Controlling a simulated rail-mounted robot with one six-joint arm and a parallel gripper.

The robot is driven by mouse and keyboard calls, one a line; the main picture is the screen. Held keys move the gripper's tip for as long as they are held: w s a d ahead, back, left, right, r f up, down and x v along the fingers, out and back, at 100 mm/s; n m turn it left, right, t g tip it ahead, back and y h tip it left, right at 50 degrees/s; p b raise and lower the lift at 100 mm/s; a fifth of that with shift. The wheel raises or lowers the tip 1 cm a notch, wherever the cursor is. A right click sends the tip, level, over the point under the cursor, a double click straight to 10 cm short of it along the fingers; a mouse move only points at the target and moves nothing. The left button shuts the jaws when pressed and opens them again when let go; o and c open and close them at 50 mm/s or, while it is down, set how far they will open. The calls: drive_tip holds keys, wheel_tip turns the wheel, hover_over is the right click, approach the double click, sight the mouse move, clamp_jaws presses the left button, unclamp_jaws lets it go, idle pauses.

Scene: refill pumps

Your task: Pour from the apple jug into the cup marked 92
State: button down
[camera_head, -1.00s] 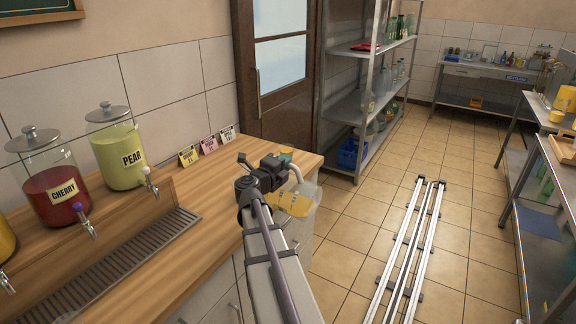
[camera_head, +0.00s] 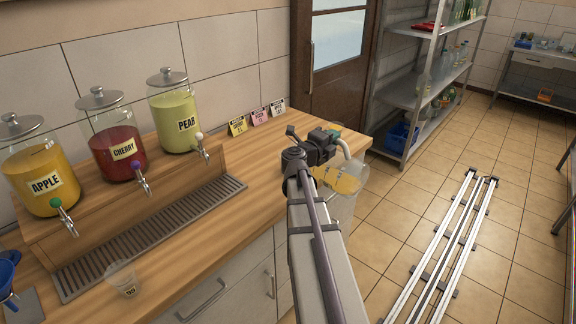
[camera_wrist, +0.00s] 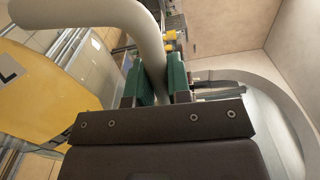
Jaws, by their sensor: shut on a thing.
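My gripper (camera_head: 336,138) is shut on the pale handle of a clear jug (camera_head: 344,180) holding yellow-orange liquid. It holds the jug off the counter's right end, above the floor. In the wrist view the green finger pads (camera_wrist: 160,80) close on the pale handle (camera_wrist: 152,38). The jug's yellow side (camera_wrist: 45,95) shows at left with part of a label; the rest of the wording is out of view. A small clear cup (camera_head: 122,280) stands on the counter's front left, well away from the jug. It looks empty; its number is too small to read surely.
Dispensers marked APPLE (camera_head: 42,165), CHERRY (camera_head: 113,140) and PEAR (camera_head: 176,115) stand on a wooden riser behind a drip grille (camera_head: 150,235). Small cards (camera_head: 258,117) stand at the back. A blue funnel (camera_head: 8,275) is at far left. The counter (camera_head: 245,185) between is clear.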

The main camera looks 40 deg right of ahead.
drive_tip(key=shift+r, duration=0.1)
drive_tip(key=shift+w+r+n+p, duration=0.35)
drive_tip(key=shift+r+p, duration=0.15)
drive_tip(key=shift+p, duration=0.1)
drive_tip(key=shift+w+a+r, duration=0.1)
drive_tip(key=shift+w+r, duration=0.05)
drive_tip(key=shift+w, duration=0.05)
drive_tip(key=shift+s+f+b, duration=0.4)
drive_tip(key=shift+f+b, duration=0.1)
drive_tip(key=shift+f, duration=0.1)
drive_tip(key=shift+r, duration=0.1)
